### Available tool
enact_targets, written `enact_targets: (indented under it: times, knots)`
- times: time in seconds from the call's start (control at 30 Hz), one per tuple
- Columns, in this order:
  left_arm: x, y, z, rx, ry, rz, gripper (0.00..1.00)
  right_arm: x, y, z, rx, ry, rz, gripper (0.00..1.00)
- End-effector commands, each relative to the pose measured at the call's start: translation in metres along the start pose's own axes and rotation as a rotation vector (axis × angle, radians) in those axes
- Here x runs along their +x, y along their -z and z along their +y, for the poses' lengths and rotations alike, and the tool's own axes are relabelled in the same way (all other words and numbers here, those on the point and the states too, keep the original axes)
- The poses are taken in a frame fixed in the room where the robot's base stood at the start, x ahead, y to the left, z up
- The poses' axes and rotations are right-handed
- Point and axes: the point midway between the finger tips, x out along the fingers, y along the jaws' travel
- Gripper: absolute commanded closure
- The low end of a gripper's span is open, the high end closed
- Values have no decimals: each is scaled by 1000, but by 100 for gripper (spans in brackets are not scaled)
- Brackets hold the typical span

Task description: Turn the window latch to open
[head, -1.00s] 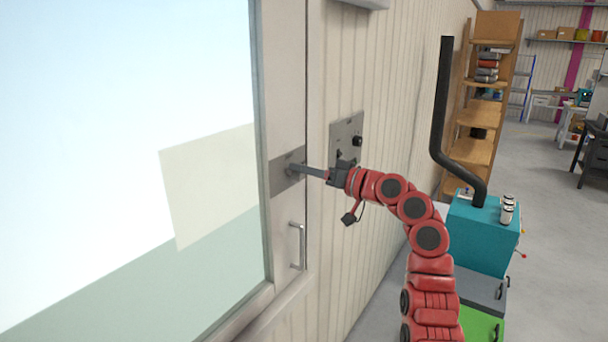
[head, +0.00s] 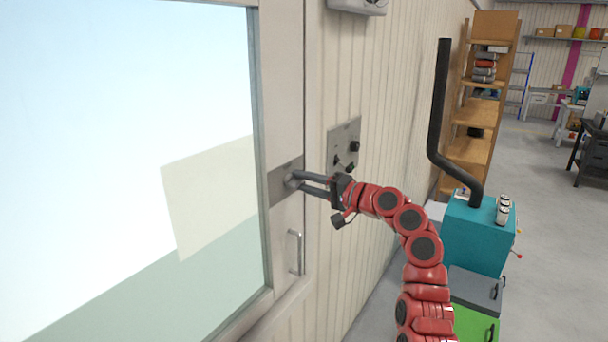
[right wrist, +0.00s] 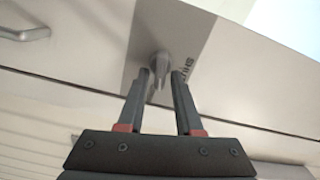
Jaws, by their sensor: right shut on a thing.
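The window latch is a small grey knob (head: 291,181) on a dark metal plate (head: 283,188) on the window's right frame. In the right wrist view the latch (right wrist: 160,63) points down between the two fingertips, and lettering that seems to read "SHUT" lies on the plate (right wrist: 205,75) to its right. My right gripper (head: 301,183) reaches it from the right and is shut on the latch; its fingertips (right wrist: 163,78) flank the knob. The window pane (head: 130,130) fills the left of the head view. My left gripper is not in view.
A silver pull handle (head: 297,252) sits below the latch. A grey control panel (head: 345,143) with black knobs is on the wall right of the latch, close to my gripper. A teal machine (head: 477,235) with a black pipe stands at right, before a wooden shelf (head: 480,105).

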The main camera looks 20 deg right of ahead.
Motion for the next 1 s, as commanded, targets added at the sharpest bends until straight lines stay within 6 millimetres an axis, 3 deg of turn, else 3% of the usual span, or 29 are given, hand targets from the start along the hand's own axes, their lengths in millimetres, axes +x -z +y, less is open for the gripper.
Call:
enact_targets:
  times: [0.4,0.97,1.0]
  knots:
    - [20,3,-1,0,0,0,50,0,0,2,192,0,-1,100]
    - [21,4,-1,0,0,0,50,0,-1,4,220,-1,-1,100]
    - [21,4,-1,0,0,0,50,0,-1,3,219,-1,-1,61]
